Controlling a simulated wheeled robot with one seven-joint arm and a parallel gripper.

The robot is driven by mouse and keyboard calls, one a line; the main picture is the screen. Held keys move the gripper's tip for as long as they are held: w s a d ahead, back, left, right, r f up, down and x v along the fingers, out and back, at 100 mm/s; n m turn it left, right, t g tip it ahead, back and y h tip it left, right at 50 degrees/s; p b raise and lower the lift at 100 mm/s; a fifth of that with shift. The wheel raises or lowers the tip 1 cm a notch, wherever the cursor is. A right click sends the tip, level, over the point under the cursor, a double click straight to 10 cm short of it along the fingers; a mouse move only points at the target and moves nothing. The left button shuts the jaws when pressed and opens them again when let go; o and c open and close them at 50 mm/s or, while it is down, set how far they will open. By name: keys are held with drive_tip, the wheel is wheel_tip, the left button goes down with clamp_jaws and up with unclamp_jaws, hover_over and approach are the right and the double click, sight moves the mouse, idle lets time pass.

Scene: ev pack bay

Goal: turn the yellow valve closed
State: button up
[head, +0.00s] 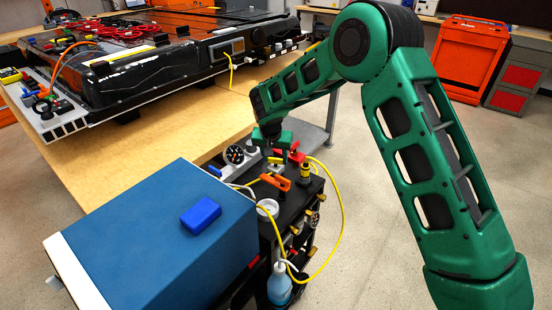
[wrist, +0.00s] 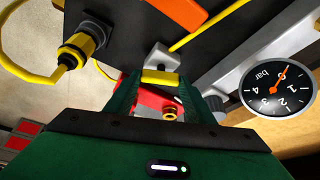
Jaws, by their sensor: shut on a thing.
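The yellow valve (wrist: 160,77) shows in the wrist view as a short yellow handle in front of a pale grey block. My gripper (wrist: 160,92) has its two green fingers on either side of the handle and is shut on it. In the head view the yellow handle (head: 275,160) is a small patch just under my gripper (head: 273,152), mostly hidden by it. The handle's exact angle is hard to tell. A pressure gauge (wrist: 278,90) marked bar stands to the right in the wrist view, and also shows in the head view (head: 235,154).
An orange handle (head: 275,182), a red part (head: 292,153) and a yellow connector (head: 305,172) with a looping yellow cable crowd the black cart top. A blue box (head: 150,235) stands at left. A wooden bench (head: 180,130) carries a battery pack behind.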

drive_tip(key=m+h, duration=0.1)
drive_tip(key=m, duration=0.3)
drive_tip(key=shift+w+a+m+g+h, duration=0.2)
drive_tip(key=shift+m+g+h, duration=0.1)
drive_tip(key=shift+m+h, duration=0.1)
drive_tip(key=shift+r, duration=0.1)
idle(0.3)
drive_tip(key=o, duration=1.1)
drive_tip(key=shift+c, duration=0.2)
drive_tip(key=shift+s, duration=0.1)
drive_tip(key=v, duration=1)
drive_tip(key=shift+r, duration=0.3)
drive_tip(key=shift+a, duration=0.1)
